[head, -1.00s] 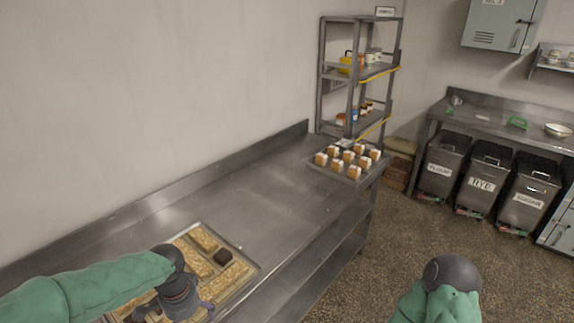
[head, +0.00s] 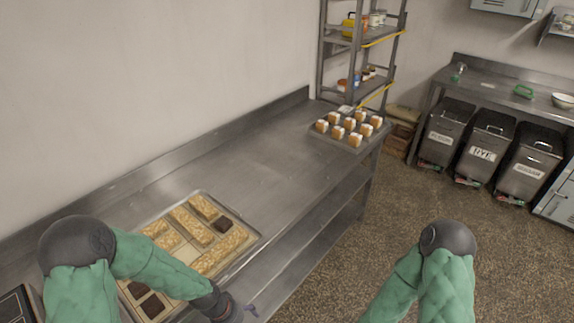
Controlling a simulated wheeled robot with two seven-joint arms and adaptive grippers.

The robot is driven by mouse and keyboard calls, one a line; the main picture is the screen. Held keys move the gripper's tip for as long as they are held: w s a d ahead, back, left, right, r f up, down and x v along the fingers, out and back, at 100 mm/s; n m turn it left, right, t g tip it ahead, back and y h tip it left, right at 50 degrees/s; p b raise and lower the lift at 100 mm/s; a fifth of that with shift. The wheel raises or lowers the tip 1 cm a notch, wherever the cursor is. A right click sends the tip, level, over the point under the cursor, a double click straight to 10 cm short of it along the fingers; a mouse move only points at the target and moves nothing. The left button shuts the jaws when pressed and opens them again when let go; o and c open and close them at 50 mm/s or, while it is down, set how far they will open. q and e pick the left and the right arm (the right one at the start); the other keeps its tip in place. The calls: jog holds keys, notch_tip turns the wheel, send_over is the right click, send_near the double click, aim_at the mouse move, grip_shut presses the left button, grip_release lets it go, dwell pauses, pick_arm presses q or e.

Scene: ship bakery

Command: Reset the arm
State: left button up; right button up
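My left arm in its green sleeve (head: 150,262) comes in from the left and bends down to the right, across the front part of a pastry tray. My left gripper (head: 238,312) is at the bottom edge, near the tray's front right corner and the counter's front edge; its fingers are mostly cut off. My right arm (head: 440,270) shows as a green sleeve with a dark round joint, over the floor to the right of the counter. My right gripper is out of view.
The tray (head: 262,238) holds golden bars and dark square pieces on the steel counter (head: 262,165). Bins (head: 490,150) stand at the right. The counter's middle is clear.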

pick_arm(q)
jog(key=s+d+f+n, duration=0.3)
jog(key=s+f+n, duration=0.1)
jog(key=s+f, duration=0.4)
jog(key=shift+f+n, duration=0.4)
jog(key=shift+f, duration=0.25)
jog(key=shift+d, duration=0.1)
